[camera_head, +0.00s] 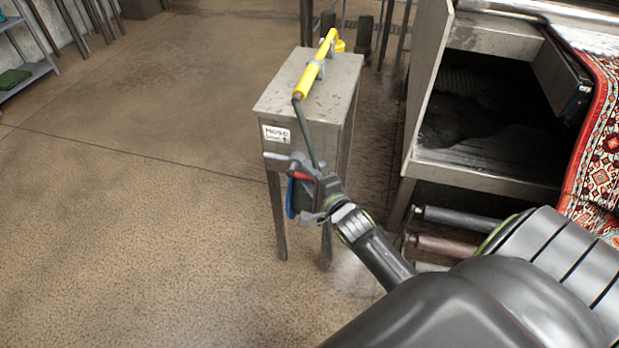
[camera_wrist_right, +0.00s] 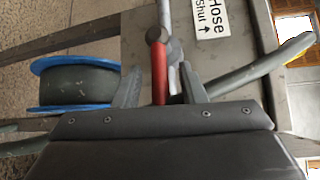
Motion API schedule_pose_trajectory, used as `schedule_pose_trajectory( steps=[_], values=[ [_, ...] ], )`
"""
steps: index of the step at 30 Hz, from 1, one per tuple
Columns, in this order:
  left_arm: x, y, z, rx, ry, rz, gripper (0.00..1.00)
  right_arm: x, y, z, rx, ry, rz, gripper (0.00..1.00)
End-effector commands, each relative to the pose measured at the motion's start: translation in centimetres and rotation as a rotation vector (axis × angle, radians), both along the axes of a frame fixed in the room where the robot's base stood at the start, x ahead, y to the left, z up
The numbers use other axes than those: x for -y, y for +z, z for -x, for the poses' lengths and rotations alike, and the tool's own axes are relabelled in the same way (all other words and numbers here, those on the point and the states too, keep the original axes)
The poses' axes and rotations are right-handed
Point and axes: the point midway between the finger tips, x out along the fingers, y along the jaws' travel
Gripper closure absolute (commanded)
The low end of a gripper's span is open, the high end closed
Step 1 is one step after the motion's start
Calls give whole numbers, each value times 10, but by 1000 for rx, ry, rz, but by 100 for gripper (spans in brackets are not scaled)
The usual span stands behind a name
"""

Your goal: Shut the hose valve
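The hose valve's red lever (camera_head: 302,176) is on the front of a grey metal stand, below a white label reading "Hose" and "Shut" with an arrow. In the right wrist view the red lever (camera_wrist_right: 158,72) stands between the two fingers of my right gripper (camera_wrist_right: 160,88). The fingers are apart, with a visible gap on the left of the lever. In the head view my right gripper (camera_head: 308,186) is at the lever and hides part of the valve. My left gripper is in neither view.
The stand (camera_head: 312,90) carries a yellow spray wand (camera_head: 317,68) on top, with a grey hose hanging down. A blue-flanged reel (camera_wrist_right: 75,85) is beside the valve. A metal machine with a patterned rug (camera_head: 598,150) stands at right. The floor at left is clear.

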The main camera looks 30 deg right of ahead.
Motion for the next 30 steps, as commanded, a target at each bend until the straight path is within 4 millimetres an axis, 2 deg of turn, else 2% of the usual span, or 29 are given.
schedule_pose_trajectory(
  steps=[9,15,18,30],
  values=[
    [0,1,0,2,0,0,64,0,0,-2,-1,0,1,64],
    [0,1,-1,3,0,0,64,0,0,-2,-1,0,1,91],
    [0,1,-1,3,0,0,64,0,0,-2,-1,0,1,100],
    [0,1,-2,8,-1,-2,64,0,0,-1,-5,-1,4,100]
  ],
)
